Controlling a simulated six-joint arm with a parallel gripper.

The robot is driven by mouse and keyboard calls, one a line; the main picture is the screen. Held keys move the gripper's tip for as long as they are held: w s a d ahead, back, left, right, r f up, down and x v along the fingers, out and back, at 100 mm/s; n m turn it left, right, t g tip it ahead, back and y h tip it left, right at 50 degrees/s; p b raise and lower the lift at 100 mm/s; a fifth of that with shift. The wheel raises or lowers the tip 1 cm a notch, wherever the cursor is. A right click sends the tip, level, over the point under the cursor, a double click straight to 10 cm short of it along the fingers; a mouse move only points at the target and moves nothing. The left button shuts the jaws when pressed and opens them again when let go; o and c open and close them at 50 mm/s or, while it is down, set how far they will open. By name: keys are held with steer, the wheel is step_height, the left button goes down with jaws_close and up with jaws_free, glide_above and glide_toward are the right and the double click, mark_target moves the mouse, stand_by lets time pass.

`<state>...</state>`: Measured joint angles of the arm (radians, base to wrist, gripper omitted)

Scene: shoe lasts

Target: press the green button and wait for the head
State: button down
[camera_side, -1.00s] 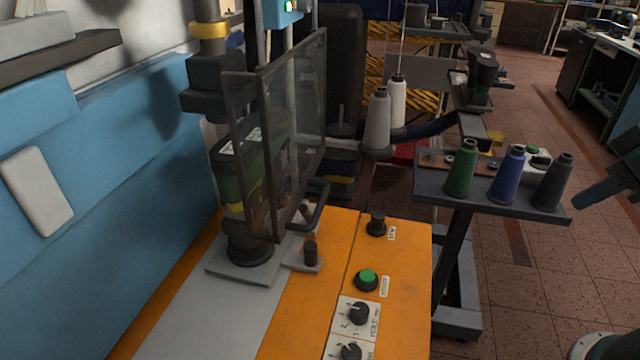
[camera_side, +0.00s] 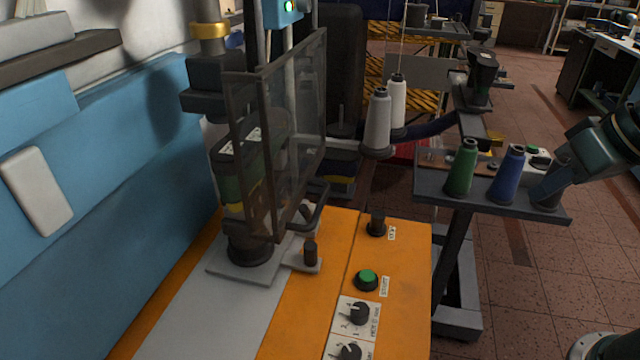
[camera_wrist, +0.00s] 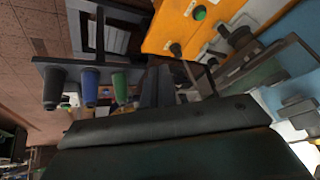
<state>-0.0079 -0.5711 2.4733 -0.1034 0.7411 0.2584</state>
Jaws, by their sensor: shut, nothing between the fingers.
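The green button (camera_side: 367,277) sits in a black collar on the orange panel, beside a small label; it also shows at the top of the wrist view (camera_wrist: 200,13). The head (camera_side: 215,85), a dark block on a column with a yellow ring, stands above the shoe last (camera_side: 238,175), which is behind a clear guard (camera_side: 293,130). My gripper (camera_side: 548,192) is shut and empty at the right, overlapping the dark thread cone in the picture, well away from the button. Its dark body fills the bottom of the wrist view (camera_wrist: 165,135).
A dark stand (camera_side: 430,185) right of the panel carries a green cone (camera_side: 462,168) and a blue cone (camera_side: 508,175). A black knob (camera_side: 377,223) and dials (camera_side: 358,313) are near the button. Grey and white cones (camera_side: 378,122) stand behind. Space above the orange panel is clear.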

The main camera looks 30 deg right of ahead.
steer(key=w+a+f+m+y, duration=0.3)
steer(key=w+a+f+m, duration=0.3)
steer(key=w, duration=0.4)
steer(key=m+y, duration=0.4)
steer(key=m, duration=0.4)
glide_above(373, 275)
step_height(373, 275, down, 7)
steer(key=shift+g, duration=0.4)
steer(key=shift+f, duration=4.4)
